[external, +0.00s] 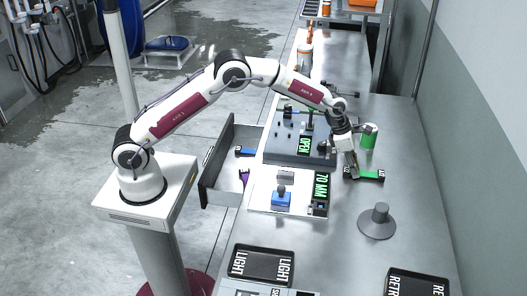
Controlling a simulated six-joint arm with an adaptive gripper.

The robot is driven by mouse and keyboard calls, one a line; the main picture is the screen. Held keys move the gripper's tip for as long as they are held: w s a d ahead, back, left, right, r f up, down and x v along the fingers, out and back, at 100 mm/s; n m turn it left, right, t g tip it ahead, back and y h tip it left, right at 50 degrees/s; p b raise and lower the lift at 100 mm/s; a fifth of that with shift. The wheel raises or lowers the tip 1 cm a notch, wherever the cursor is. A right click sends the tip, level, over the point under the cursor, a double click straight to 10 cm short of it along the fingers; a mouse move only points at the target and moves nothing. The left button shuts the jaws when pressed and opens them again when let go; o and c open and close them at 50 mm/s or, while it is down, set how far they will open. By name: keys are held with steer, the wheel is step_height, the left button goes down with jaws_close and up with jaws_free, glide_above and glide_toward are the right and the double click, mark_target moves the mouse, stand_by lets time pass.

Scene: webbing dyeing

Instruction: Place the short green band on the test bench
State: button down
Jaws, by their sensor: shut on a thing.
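A short green band (369,175) with dark ends lies low over the steel table, right of the two fixtures. My gripper (352,174) points down and is shut on the band near its left part. I cannot tell whether the band touches the table. A grey fixture with an OPEN display (304,145) stands left of my gripper. A white plate with a 70 MM display (321,187) and a blue block (281,200) lies in front of it. Which of these is the test bench is not clear from the picture.
A green cylinder (369,138) stands just behind my gripper. A grey cone-shaped stand (378,222) is in front. An open drawer (222,185) at the left holds blue and purple pieces. Black trays marked LIGHT (261,265) and RETR (417,284) lie at the front.

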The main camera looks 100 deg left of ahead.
steer(key=shift+f, duration=0.1)
steer(key=c, duration=1.8)
jaws_free()
steer(key=v, duration=1.2)
